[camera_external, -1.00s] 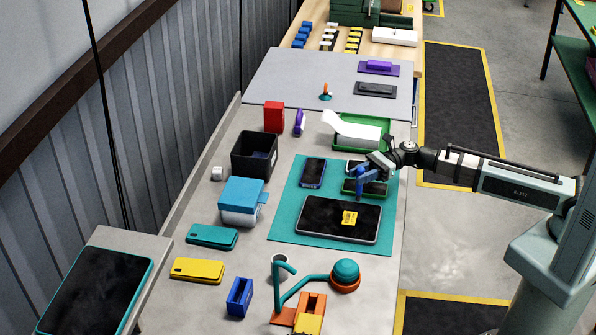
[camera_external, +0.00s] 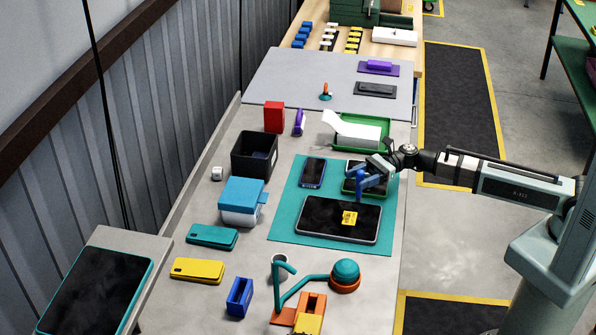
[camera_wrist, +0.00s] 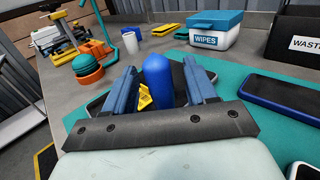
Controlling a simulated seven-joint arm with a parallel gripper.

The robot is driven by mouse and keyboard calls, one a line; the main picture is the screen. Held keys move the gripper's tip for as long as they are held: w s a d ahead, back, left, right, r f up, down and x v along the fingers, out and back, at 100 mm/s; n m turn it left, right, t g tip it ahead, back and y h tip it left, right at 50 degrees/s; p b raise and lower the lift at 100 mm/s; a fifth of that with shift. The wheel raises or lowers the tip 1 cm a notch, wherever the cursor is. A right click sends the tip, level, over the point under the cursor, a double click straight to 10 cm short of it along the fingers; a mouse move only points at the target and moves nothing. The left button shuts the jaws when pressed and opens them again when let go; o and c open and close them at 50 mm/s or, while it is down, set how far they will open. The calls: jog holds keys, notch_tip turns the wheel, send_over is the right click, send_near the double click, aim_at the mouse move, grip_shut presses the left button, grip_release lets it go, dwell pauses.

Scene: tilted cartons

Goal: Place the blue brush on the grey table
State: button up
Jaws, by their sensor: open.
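My gripper (camera_wrist: 163,88) is open, with its two blue-grey fingers spread. In the wrist view, a bright blue, round-ended piece (camera_wrist: 158,80), seemingly the blue brush, stands between the fingers with gaps on both sides. Its lower part is hidden by the gripper's dark front plate. In the external view my gripper (camera_external: 365,185) is over the right part of the teal mat, near the tablet; I cannot separate the brush from the blue fingers there. The grey table (camera_external: 375,275) runs under the mat and shows bare around it.
On the teal mat (camera_external: 283,227) lie a tablet (camera_external: 320,217) with a yellow label and phones (camera_external: 313,172). The wipes box (camera_external: 240,205) and black bin (camera_external: 262,140) stand left. A teal-orange lamp (camera_external: 345,272) stands in front. Bare table lies left of the mat.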

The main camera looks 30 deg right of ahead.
jog(key=shift+r, duration=0.1)
jog(key=shift+d, duration=0.25)
jog(key=d, duration=1.1)
jog(key=shift+d, duration=0.25)
jog(key=shift+c, duration=0.2)
jog(key=shift+r, duration=0.1)
jog(key=shift+a+r, duration=0.2)
jog(key=shift+a, duration=1.85)
jog(key=shift+a+r, duration=0.25)
jog(key=shift+a, duration=1.75)
jog(key=shift+a+r, duration=0.2)
jog(key=shift+a, duration=1.85)
